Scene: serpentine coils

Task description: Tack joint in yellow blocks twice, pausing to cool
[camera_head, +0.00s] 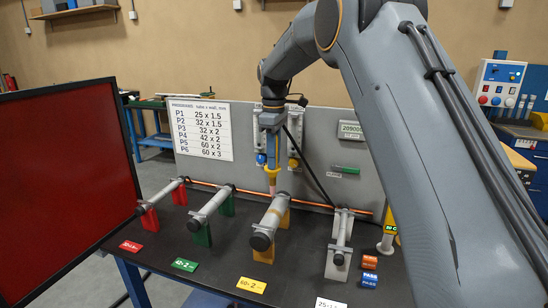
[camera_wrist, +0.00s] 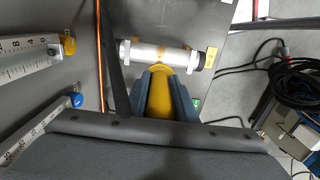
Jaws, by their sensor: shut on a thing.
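My gripper (camera_head: 271,158) is shut on a yellow torch (camera_head: 272,174), which points down with a pinkish nozzle at its lower end. The nozzle is at or just above the grey tube (camera_head: 270,226) in the yellow blocks (camera_head: 284,219); I cannot tell whether it touches. In the wrist view my gripper's blue-grey fingers (camera_wrist: 161,82) flank the yellow torch body (camera_wrist: 160,100). The tube (camera_wrist: 150,53) lies crosswise just beyond the torch, with dark end caps. The joint itself is mostly hidden behind the torch. A yellow card (camera_head: 251,285) reading 60·2 lies in front.
Tubes in red blocks (camera_head: 149,220) and green blocks (camera_head: 203,235) stand left; another in grey blocks (camera_head: 339,262) stands right. A copper bar (camera_head: 330,208) runs behind. A dark red screen (camera_head: 66,185) blocks the left side.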

